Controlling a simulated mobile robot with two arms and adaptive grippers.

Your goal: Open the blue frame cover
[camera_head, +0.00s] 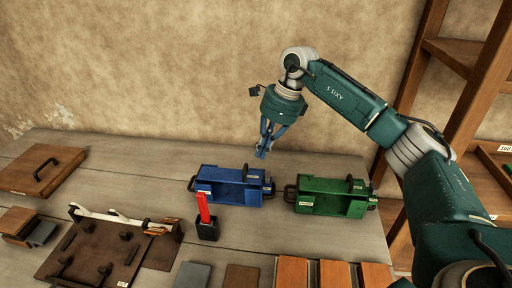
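The blue frame (233,191) lies on the wooden table, near the middle of the view. It has a dark handle at its left end, another at its right end and a dark upright piece near its right back. Which part is its cover, and whether that is open, I cannot tell at this size. My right gripper (262,153) hangs above and behind the blue frame's right end, pointing down. Its fingertips appear together, with nothing visible between them, and apart from the frame. My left gripper is out of view.
A green frame (331,197) lies right of the blue one. A black holder (207,230) with a red piece stands close in front. Brown panels with handles lie at left, and tiles along the front edge. Wooden shelves (470,56) stand at right.

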